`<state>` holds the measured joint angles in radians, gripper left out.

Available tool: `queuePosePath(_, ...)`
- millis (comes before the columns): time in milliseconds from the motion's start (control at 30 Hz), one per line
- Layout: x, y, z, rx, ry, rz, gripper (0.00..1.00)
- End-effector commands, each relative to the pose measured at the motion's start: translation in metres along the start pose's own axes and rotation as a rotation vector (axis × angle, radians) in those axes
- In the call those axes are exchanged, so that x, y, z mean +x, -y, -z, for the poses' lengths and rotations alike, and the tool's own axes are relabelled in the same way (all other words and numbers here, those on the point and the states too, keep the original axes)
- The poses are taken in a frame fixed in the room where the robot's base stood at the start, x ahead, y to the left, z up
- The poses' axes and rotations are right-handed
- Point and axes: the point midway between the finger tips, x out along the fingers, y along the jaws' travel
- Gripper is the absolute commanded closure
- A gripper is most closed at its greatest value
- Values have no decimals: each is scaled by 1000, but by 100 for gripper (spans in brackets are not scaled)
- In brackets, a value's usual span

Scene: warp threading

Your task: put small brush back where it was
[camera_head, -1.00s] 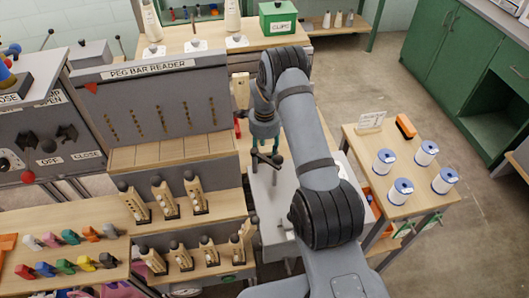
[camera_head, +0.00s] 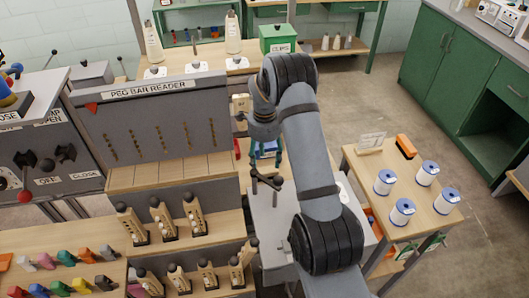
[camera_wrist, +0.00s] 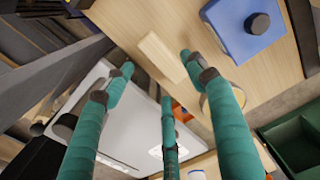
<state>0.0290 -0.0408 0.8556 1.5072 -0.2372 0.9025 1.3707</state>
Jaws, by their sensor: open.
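I cannot tell for sure which thing is the small brush. A pale wooden block (camera_wrist: 162,58) lies between my fingers in the wrist view, on or just over a wooden surface; I cannot tell whether they touch it. An orange block with a dark side (camera_head: 405,146), possibly a brush, lies at the back of the right-hand table (camera_head: 350,158). My gripper (camera_head: 266,152) has teal-wrapped fingers, spread open and holding nothing in the wrist view (camera_wrist: 160,80). In the head view it hangs right of the peg bar reader (camera_head: 160,108), partly hidden by my arm.
Several white spools with blue ends (camera_head: 403,211) stand on the right-hand table. Wooden pegs with dark knobs (camera_head: 196,213) stand in rows at the front. A green box (camera_head: 278,38) sits at the back. A blue box with a black knob (camera_wrist: 238,32) is close to my right finger.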

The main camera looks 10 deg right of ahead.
Motion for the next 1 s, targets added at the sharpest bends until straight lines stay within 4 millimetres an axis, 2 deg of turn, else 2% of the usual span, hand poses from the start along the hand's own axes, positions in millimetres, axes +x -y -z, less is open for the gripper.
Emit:
queuePosePath(100, -22, 1, 0, 0, -1, 4, 44)
queuePosePath(200, -36, 1, 0, 0, 0, 2, 44)
queuePosePath(400, -47, 0, 0, 0, 0, -1, 44)
queuePosePath(767, -45, 0, 0, 0, -1, -2, 44)
queuePosePath(867, -39, 0, 0, 0, -1, -3, 44)
queuePosePath(1000, -18, -2, 0, 0, 0, -7, 44)
